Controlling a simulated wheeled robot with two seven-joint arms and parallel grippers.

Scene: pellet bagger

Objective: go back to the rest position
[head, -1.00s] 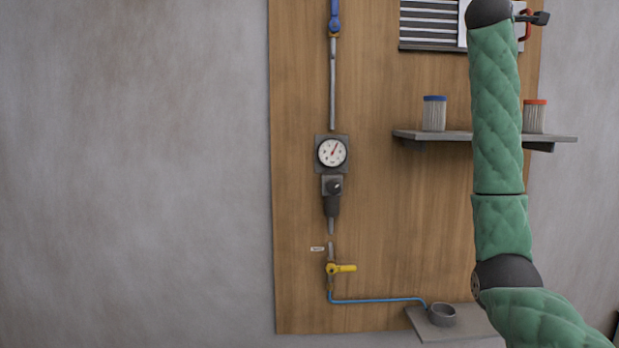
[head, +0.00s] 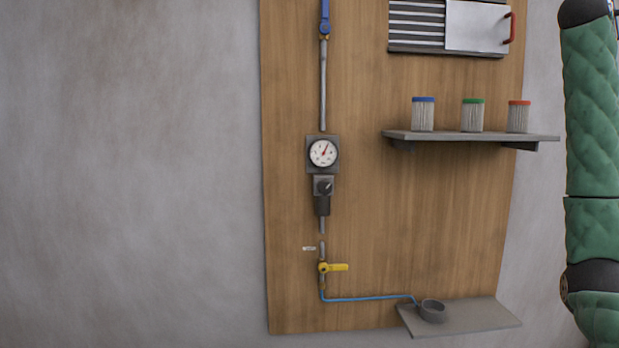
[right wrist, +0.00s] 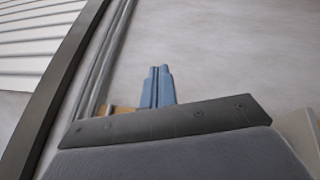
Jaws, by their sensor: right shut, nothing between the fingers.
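My right arm stands upright along the right edge of the head view, clear of the wooden panel (head: 450,220). Its hand is cut off at the top right corner there. In the right wrist view my right gripper (right wrist: 160,68) shows as two blue fingers side by side, shut with nothing between them, in front of a pale grey surface. My left gripper and left arm are in neither view.
The panel carries a gauge (head: 322,153), a yellow-handled valve (head: 333,267), a shelf (head: 470,136) with three lidded jars, and a louvred vent (head: 416,25) with a sliding cover (head: 477,26). A grey cup (head: 432,311) sits on a low ledge (head: 470,318). The left wall is bare.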

